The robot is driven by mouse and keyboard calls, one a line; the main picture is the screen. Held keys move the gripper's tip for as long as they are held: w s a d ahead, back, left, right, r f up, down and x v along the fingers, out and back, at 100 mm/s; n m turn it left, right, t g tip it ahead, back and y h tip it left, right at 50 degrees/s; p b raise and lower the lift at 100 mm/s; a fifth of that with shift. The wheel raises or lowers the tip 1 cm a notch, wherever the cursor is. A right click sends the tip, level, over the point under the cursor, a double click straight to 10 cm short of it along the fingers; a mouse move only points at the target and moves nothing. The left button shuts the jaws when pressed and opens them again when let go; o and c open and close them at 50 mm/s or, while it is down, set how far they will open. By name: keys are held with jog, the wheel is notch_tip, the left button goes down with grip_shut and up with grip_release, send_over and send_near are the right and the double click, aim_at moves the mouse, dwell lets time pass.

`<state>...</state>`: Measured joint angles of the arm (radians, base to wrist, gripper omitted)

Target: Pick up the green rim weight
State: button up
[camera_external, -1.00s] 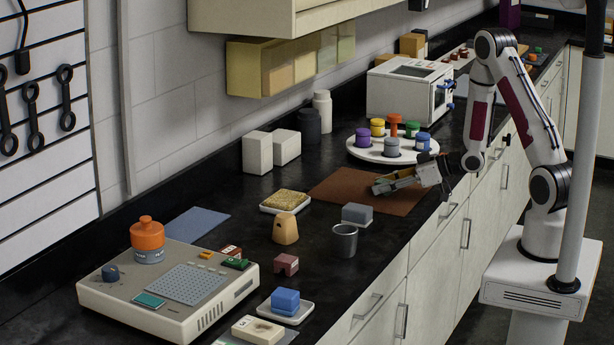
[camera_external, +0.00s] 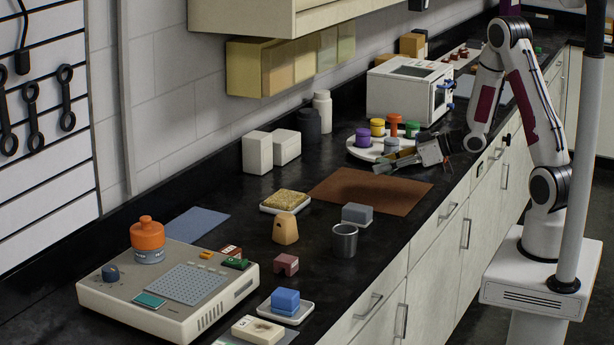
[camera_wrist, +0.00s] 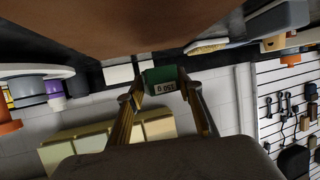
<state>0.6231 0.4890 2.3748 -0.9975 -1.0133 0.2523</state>
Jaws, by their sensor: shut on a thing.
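In the wrist view the green rim weight (camera_wrist: 160,82), a small block with a pale label reading 150 g, sits between the two fingers of my gripper (camera_wrist: 160,92). The fingers are shut on its sides. In the camera_external view my gripper (camera_external: 381,168) is over the right part of the counter, between the brown mat (camera_external: 350,192) and the white turntable (camera_external: 362,153). The held weight is too small to make out clearly there.
The turntable carries several coloured pots, including a purple one (camera_external: 362,137), close behind my gripper. A grey block (camera_external: 357,213) and metal cup (camera_external: 344,240) stand in front of the mat. A scale (camera_external: 190,285) stands at the front left. The mat is bare.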

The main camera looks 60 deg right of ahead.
aim_at(382, 161)
jog(key=shift+r, duration=1.95)
